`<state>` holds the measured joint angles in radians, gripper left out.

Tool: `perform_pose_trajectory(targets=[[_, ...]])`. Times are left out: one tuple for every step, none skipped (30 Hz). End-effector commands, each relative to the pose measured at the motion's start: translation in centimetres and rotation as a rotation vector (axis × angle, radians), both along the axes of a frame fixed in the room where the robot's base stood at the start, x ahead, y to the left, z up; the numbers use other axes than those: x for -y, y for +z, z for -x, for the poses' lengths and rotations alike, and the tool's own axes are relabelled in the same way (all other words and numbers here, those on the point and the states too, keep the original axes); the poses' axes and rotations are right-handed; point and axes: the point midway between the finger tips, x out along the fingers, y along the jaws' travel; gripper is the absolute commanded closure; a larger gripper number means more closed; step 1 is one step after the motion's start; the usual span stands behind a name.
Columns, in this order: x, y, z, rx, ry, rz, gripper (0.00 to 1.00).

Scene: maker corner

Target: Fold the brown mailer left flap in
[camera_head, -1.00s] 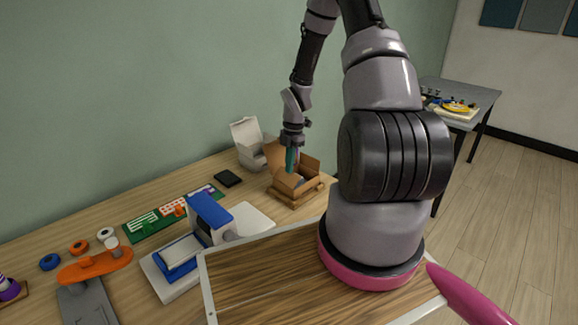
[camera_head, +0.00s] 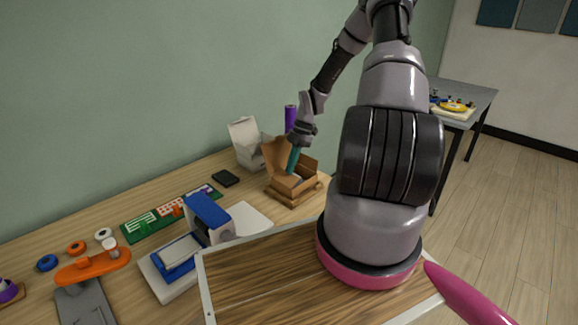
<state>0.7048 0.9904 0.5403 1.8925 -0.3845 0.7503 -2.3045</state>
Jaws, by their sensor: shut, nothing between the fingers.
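The brown mailer (camera_head: 295,187) is an open cardboard box near the back right of the wooden table, resting on a small wooden base. One flap stands up at its left and back side (camera_head: 274,154). My gripper (camera_head: 293,170) points down at the mailer, tilted, with its teal fingers shut and empty. The fingertips are at the box opening, close to the raised flap. Whether they touch the flap or the box inside cannot be told. My arm hides part of the table to the right.
A white open box (camera_head: 247,143) stands just behind left of the mailer. A purple cylinder (camera_head: 290,118) rises behind my gripper. A black block (camera_head: 226,178), a green board (camera_head: 160,218) and a blue and white device (camera_head: 190,245) lie to the left. A framed wooden panel (camera_head: 265,275) is in front.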

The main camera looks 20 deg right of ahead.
Motion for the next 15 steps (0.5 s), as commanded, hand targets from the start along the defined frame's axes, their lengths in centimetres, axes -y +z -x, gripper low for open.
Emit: perform_pose_trajectory(targets=[[0.3,-0.4,-0.1,-0.014,-0.007,-0.037,1.0],[0.3,-0.4,-0.2,-0.011,-0.001,-0.029,1.0],[0.4,-0.5,-0.2,-0.01,0.001,-0.025,1.0],[0.5,-0.6,-0.2,-0.01,0.0,-0.025,1.0],[0.6,-0.8,-0.3,-0.01,0.0,-0.025,1.0],[0.7,-0.9,-0.3,-0.01,0.0,-0.025,1.0],[0.8,-1.1,-0.3,-0.011,0.0,-0.024,1.0],[0.9,-1.2,-0.3,-0.011,0.0,-0.024,1.0],[1.0,-1.3,-0.4,-0.011,0.0,-0.024,1.0],[1.0,-1.4,-0.4,-0.011,0.0,-0.024,1.0],[1.1,-1.5,-0.4,-0.011,0.0,-0.024,1.0],[1.1,-1.6,-0.4,-0.011,0.0,-0.024,1.0],[1.2,-1.7,-0.5,-0.011,0.0,-0.023,1.0],[1.2,-1.7,-0.5,-0.011,0.0,-0.023,1.0],[1.2,-1.8,-0.5,-0.011,0.0,-0.023,1.0]])
